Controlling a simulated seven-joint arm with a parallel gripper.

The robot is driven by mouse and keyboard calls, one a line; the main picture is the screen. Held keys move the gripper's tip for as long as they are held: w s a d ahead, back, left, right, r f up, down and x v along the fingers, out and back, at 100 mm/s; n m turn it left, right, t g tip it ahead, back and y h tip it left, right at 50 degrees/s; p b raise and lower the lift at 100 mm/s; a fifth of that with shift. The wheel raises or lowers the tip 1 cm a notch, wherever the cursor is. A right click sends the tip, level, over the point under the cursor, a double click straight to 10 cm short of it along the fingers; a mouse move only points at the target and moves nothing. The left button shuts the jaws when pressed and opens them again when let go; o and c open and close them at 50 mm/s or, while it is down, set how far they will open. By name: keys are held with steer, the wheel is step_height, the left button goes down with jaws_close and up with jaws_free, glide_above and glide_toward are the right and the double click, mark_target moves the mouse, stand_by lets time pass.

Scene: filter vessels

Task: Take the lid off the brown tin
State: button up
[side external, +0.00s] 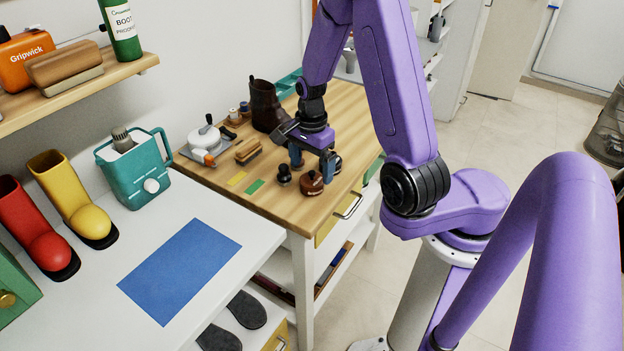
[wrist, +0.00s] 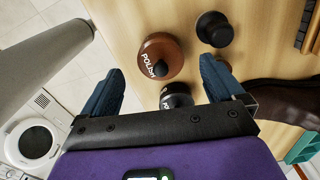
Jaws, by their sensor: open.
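The brown tin (side external: 312,185) stands near the front edge of the wooden bench. It is round with a dark knob on its lid, and the lid appears to be on. In the wrist view the brown tin (wrist: 152,50) shows "POLISH" lettering and lies ahead of the fingers. My gripper (side external: 312,162) is open with blue fingers pointing down, just behind and above the tin, not touching it. In the wrist view my gripper (wrist: 162,72) has an empty gap between the fingertips, partly in line with the tin's near rim.
A black knobbed piece (side external: 284,175) stands left of the tin. Another dark tin (wrist: 177,96) sits close to my gripper's palm in the wrist view, partly hidden.

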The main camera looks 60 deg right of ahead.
mark_target(312, 177)
steer(key=shift+f, duration=1.25)
steer(key=c, duration=1.1)
steer(key=shift+r, duration=0.1)
